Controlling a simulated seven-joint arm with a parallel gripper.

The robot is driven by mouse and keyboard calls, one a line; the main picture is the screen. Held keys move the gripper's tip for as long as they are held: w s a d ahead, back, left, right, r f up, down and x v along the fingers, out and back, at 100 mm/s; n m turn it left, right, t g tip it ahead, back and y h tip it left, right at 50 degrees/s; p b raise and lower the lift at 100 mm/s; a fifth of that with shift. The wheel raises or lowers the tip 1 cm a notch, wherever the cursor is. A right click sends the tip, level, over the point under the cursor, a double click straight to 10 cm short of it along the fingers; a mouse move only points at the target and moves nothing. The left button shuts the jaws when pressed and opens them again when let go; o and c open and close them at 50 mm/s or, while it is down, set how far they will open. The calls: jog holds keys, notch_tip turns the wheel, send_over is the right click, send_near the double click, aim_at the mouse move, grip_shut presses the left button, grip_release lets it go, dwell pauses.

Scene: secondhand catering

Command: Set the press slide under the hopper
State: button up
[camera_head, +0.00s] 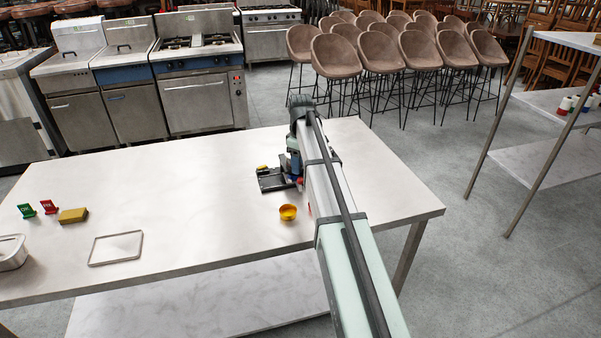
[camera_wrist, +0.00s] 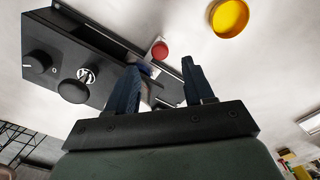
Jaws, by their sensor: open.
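A dark press-like device (camera_head: 271,179) lies on the table under the end of my arm in the head view. In the wrist view the device (camera_wrist: 112,38) is a long black body with a rail along one side, round black knobs and a white emblem. My gripper (camera_wrist: 160,63) is open over the rail side, with its two dark blue fingers apart. A small blue part (camera_wrist: 146,69) shows between the fingers; I cannot tell whether they touch it. A red round piece (camera_wrist: 159,49) is just beyond the fingertips. I cannot tell which part is the slide or the hopper.
A yellow bowl (camera_head: 288,212) stands close to the device. The table (camera_head: 190,190) is clear between.

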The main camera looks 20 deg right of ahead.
notch_tip(320, 180, up, 8)
dwell(0.4)
jog(key=shift+d, duration=0.1)
